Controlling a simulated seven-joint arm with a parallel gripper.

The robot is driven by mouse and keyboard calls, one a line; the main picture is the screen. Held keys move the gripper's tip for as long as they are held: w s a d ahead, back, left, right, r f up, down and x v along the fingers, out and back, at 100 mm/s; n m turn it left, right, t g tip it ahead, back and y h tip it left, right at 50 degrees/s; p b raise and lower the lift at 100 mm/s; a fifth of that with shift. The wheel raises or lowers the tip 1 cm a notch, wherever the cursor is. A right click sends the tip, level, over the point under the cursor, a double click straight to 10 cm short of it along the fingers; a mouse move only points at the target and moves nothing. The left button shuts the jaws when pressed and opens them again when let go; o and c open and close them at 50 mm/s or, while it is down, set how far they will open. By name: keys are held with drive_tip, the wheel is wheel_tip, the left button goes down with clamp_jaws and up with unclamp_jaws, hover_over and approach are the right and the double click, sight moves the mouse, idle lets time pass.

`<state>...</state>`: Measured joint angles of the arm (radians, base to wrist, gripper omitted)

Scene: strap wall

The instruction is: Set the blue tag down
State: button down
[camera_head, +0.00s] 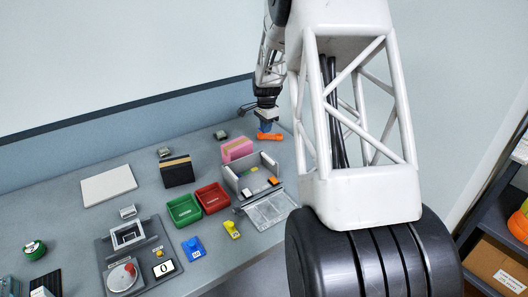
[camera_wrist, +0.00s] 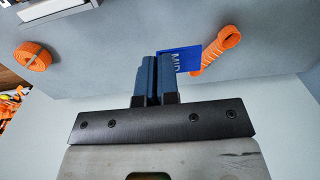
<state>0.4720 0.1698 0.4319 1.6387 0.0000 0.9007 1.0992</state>
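The blue tag (camera_wrist: 188,60), marked "MID", shows in the wrist view at the tips of my gripper (camera_wrist: 157,60). The two blue fingers are close together, and the tag sticks out to the right from between them. An orange strap piece (camera_wrist: 216,48) lies just right of the tag; I cannot tell whether they touch. In the head view my gripper (camera_head: 265,126) points down at the back right of the table, just above the orange strap piece (camera_head: 270,136). The tag cannot be made out clearly there.
A grey holder (camera_head: 243,183), a pink block (camera_head: 237,149), and red (camera_head: 212,197) and green (camera_head: 184,210) trays stand left of my gripper. Blue (camera_head: 193,248) and yellow (camera_head: 232,229) pieces lie in front. An orange coil (camera_wrist: 33,57) shows in the wrist view.

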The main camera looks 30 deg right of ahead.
drive_tip(key=shift+f, duration=0.1)
drive_tip(key=shift+f, duration=3.05)
drive_tip(key=shift+f, duration=1.85)
drive_tip(key=shift+f, duration=0.15)
drive_tip(key=c, duration=1.4)
unclamp_jaws()
drive_tip(key=shift+o, duration=0.2)
wheel_tip(320, 180, up, 12)
drive_tip(key=shift+r, duration=0.15)
